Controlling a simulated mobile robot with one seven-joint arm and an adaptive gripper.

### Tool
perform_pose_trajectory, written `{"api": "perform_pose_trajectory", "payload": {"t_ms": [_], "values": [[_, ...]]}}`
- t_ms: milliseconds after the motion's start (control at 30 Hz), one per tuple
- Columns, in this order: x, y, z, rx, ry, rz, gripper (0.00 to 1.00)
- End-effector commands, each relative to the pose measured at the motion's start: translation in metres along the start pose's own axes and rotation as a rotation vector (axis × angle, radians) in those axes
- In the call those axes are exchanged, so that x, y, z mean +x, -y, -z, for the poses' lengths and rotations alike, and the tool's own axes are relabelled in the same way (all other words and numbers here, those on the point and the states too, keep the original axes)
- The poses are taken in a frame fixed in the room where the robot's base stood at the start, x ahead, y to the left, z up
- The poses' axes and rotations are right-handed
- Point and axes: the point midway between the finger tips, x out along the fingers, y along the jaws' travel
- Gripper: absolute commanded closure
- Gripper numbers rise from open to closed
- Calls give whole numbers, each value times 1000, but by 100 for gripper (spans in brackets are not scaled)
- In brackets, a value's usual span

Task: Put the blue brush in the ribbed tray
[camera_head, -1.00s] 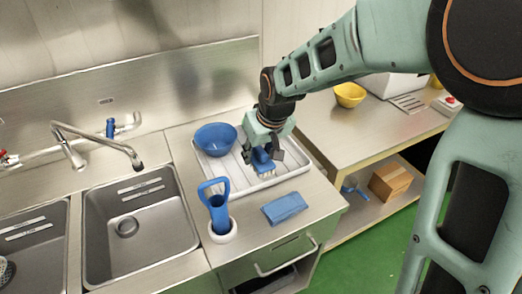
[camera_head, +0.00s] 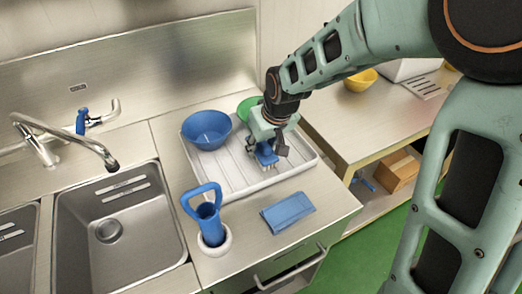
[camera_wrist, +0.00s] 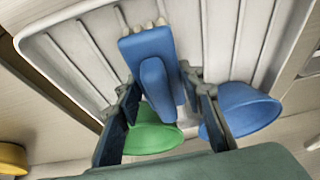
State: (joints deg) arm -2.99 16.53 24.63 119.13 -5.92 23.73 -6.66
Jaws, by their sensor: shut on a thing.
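The blue brush (camera_head: 266,157) has pale bristles facing down. My gripper (camera_head: 270,147) is shut on it, over the white ribbed tray (camera_head: 226,178) on the steel counter. In the wrist view the brush (camera_wrist: 147,45) lies between my two dark fingers (camera_wrist: 160,105), over the ribs of the tray (camera_wrist: 215,40). The bristles look to be at or just above the tray floor; I cannot tell whether they touch.
A blue bowl (camera_head: 207,130) stands in the tray's back left, with a green bowl (camera_head: 248,107) beside it. A blue-handled tool in a white holder (camera_head: 213,242) and a folded blue cloth (camera_head: 287,213) lie in front. A sink (camera_head: 120,225) is at left.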

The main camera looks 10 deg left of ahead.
Motion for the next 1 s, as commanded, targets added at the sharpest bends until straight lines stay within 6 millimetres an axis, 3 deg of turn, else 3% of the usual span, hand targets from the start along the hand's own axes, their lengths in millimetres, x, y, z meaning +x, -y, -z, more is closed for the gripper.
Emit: {"api": "perform_pose_trajectory", "payload": {"t_ms": [100, 533, 567, 700, 1000], "values": [[17, 0, -10, -1, 0, 0, 96], [21, 0, -12, -1, 0, 0, 96], [20, 0, -12, -1, 0, 0, 63], [19, 0, -12, -1, 1, 0, 47], [18, 0, -11, -1, 0, 0, 47]]}}
